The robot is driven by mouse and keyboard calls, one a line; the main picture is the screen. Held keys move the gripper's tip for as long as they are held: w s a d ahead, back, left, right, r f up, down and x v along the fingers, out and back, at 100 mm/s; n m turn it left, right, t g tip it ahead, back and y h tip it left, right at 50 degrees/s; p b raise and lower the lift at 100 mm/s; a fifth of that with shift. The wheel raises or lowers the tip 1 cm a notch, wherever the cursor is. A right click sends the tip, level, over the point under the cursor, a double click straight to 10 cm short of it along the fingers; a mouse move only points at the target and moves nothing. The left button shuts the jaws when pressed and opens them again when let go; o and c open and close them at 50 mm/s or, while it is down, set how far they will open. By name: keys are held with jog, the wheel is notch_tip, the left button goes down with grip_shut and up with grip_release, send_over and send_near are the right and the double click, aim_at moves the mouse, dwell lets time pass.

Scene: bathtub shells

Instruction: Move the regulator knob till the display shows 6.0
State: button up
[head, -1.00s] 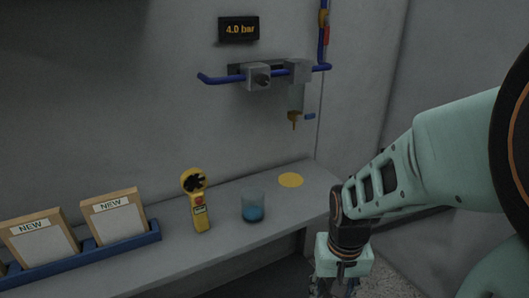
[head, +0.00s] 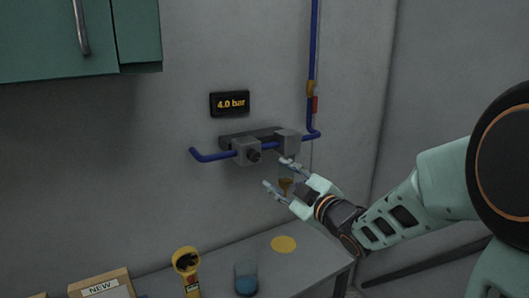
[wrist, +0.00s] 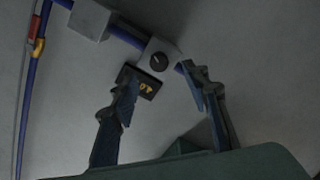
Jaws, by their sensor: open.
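The display (head: 230,104) on the wall reads "4.0 bar". Below it, the regulator knob (head: 254,156) is a dark round knob on the front of a grey block (head: 241,150) in the blue pipe. In the wrist view the knob (wrist: 159,62) faces me with a light pointer mark, and the display (wrist: 146,86) is partly hidden by a finger. My gripper (head: 277,173) is open and empty, a little below and right of the knob, apart from it. In the wrist view my fingers (wrist: 160,88) are spread, with the knob just beyond the gap between their tips.
On the bench stand a yellow meter (head: 187,268), a blue-filled cup (head: 246,278) and a yellow disc (head: 284,244). A green cabinet (head: 130,35) hangs upper left.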

aim_at(256, 157)
jog(key=x, duration=0.3)
jog(key=r+p+x, duration=0.1)
jog(key=x, duration=0.3)
jog(key=p+x, duration=0.1)
jog(key=x, duration=0.3)
jog(key=shift+s+a+r, duration=0.2)
jog(key=shift+a, duration=0.1)
jog(key=c, duration=1.2)
jog(key=shift+o, duration=0.2)
